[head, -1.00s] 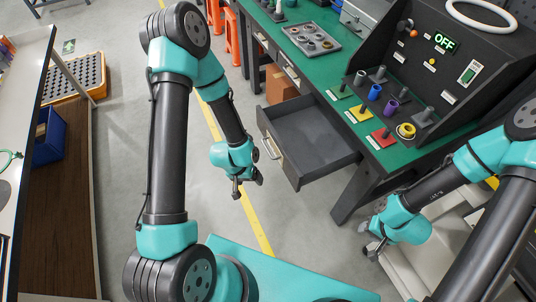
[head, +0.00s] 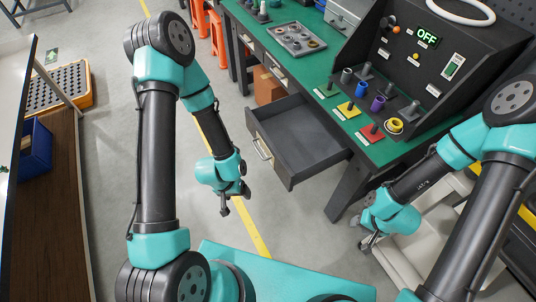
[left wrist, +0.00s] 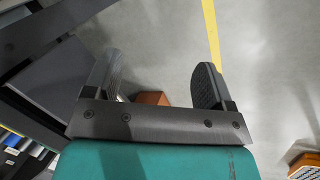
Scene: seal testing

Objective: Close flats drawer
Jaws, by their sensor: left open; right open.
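The grey drawer (head: 304,143) stands pulled out from under the green workbench (head: 292,72); its inside looks empty. Its front has a pale bar handle (head: 262,149) on the left side. My left gripper (head: 235,201) is open and empty, below and left of the drawer front and apart from it. In the left wrist view its two fingers (left wrist: 158,86) are spread with nothing between them. A grey panel at the left there seems to be part of the drawer (left wrist: 62,75). My right gripper (head: 368,241) is open and empty, right of the drawer and apart from it.
A test panel (head: 412,65) reading OFF stands on the bench by coloured cups and a parts tray (head: 298,39). A brown box (head: 269,86) sits behind the drawer. A bench leg (head: 347,190) stands right of it. The floor left of the drawer front is clear.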

